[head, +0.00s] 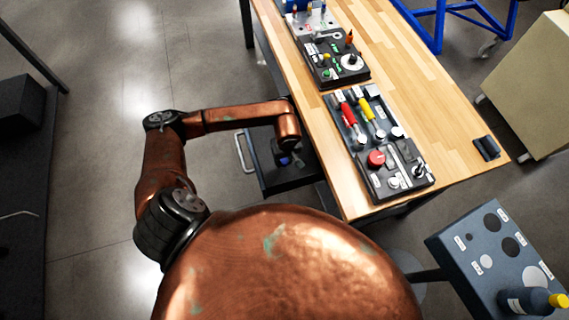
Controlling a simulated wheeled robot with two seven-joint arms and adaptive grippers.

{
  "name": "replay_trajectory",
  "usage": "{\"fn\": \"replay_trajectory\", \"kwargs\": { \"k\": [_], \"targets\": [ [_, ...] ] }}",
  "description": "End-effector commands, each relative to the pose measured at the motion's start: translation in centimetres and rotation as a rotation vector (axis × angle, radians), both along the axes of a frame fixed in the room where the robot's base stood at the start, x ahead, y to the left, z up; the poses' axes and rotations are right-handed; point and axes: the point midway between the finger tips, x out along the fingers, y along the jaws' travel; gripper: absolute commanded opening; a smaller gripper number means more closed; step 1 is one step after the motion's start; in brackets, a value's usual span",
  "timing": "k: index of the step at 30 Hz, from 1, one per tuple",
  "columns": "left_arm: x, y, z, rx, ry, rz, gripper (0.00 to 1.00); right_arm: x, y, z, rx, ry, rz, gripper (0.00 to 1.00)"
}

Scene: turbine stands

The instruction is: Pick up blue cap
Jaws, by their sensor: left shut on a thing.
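My left arm reaches in from the left, and its dark left gripper (287,158) points down over an open drawer (290,178) at the table's left side. The gripper is shut on a small blue thing, which looks like the blue cap (284,161). Only a small patch of it shows, and the fingers hide the rest. I cannot tell whether it touches the drawer floor. My right gripper is not in view.
The wooden table (425,75) bears a panel with red and yellow handles (370,120) and another dark panel (335,60). A grey stand with round holes (480,240) holds a dark bottle with a yellow cap (530,300) at lower right. Open floor lies left of the table.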

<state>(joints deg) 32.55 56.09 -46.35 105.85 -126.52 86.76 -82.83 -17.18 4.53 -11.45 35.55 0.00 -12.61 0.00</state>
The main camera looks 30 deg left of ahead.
Motion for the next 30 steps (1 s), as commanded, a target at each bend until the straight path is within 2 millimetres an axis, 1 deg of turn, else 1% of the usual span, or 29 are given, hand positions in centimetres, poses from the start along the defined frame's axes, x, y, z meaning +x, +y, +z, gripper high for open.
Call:
{"fn": "replay_trajectory", "kwargs": {
  "k": [6,8,9,12,18,24,30],
  "targets": [
    [-3.5,-2.5,5.0,-0.002,-0.002,-0.008,0.11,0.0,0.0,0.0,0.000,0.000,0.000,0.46],
    [-4.5,-3.2,6.0,-0.001,-0.002,-0.008,0.11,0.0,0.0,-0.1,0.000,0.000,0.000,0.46],
    [-5.4,-3.8,6.3,-0.002,0.001,-0.009,0.11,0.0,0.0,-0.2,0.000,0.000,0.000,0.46],
    [-7.2,-5.0,7.2,-0.003,0.001,-0.008,0.11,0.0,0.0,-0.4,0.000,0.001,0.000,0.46],
    [-9.9,-6.7,8.7,-0.002,0.000,-0.005,0.11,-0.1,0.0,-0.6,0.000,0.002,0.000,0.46],
    [-11.4,-7.6,9.4,-0.001,0.002,-0.003,0.11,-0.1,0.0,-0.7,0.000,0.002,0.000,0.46],
    [-11.6,-7.7,9.6,-0.001,0.002,-0.001,0.11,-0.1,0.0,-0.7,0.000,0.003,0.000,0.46]
  ]
}}
